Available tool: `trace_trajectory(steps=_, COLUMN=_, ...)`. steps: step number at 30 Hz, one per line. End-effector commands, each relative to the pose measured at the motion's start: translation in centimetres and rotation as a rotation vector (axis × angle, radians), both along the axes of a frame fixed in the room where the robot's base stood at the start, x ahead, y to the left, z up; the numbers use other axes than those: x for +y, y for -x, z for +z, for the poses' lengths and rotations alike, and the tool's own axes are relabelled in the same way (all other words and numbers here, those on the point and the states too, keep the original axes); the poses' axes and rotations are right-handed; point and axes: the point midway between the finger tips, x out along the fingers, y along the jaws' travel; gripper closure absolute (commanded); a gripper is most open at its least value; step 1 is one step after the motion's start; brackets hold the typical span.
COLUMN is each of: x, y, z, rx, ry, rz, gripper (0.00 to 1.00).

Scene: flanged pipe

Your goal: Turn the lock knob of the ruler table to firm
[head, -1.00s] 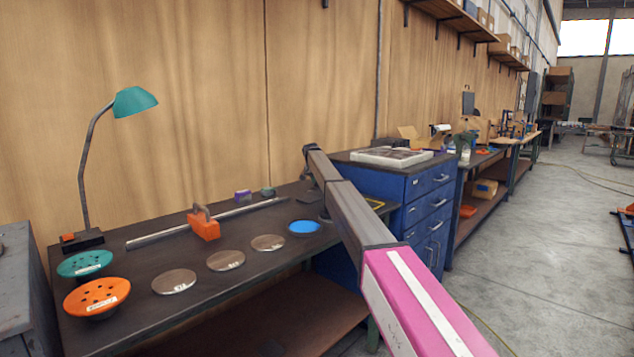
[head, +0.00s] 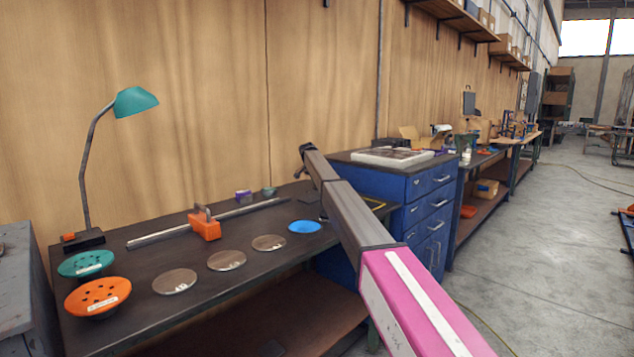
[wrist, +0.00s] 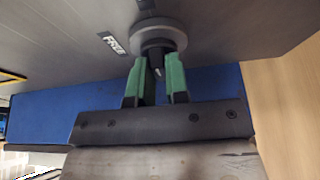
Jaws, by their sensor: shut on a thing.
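The lock knob (wrist: 159,35) is a grey round disc with a narrow grip, on the dark surface of the ruler table (head: 130,285). A white-lettered label reading FREE (wrist: 112,42) lies beside it, and a second label (wrist: 146,4) is cut off at the top edge of the wrist view. My gripper (wrist: 161,72) has green fingers, one on each side of the knob's grip, shut on it. In the head view my arm hides the gripper and knob. A metal ruler (head: 160,237) with an orange slider (head: 205,226) lies on the table.
Several round discs lie along the table's front, including an orange one (head: 97,296) and a blue one (head: 304,227). A teal lamp (head: 135,101) stands at the left. A blue drawer cabinet (head: 425,205) adjoins the right end.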

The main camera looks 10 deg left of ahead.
Motion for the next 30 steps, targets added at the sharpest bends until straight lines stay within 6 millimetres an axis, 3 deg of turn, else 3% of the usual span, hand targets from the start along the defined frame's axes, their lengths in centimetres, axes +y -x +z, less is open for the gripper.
trace_trajectory(steps=4, x=-0.1, y=0.1, z=-0.4, rx=0.005, ry=-0.001, rz=-0.004, gripper=1.0)
trace_trajectory(steps=5, x=-0.1, y=0.1, z=-0.4, rx=0.005, ry=-0.001, rz=-0.004, gripper=0.78)
trace_trajectory(steps=6, x=-0.1, y=0.1, z=-0.4, rx=0.005, ry=-0.001, rz=-0.004, gripper=0.65)
trace_trajectory(steps=7, x=-0.1, y=0.1, z=-0.4, rx=0.005, ry=0.0, rz=-0.003, gripper=0.6)
trace_trajectory(steps=20, x=0.0, y=0.1, z=0.1, rx=0.001, ry=0.0, rz=-0.001, gripper=0.6)
trace_trajectory(steps=30, x=1.0, y=1.3, z=3.7, rx=0.001, ry=-0.001, rz=0.0, gripper=0.6)
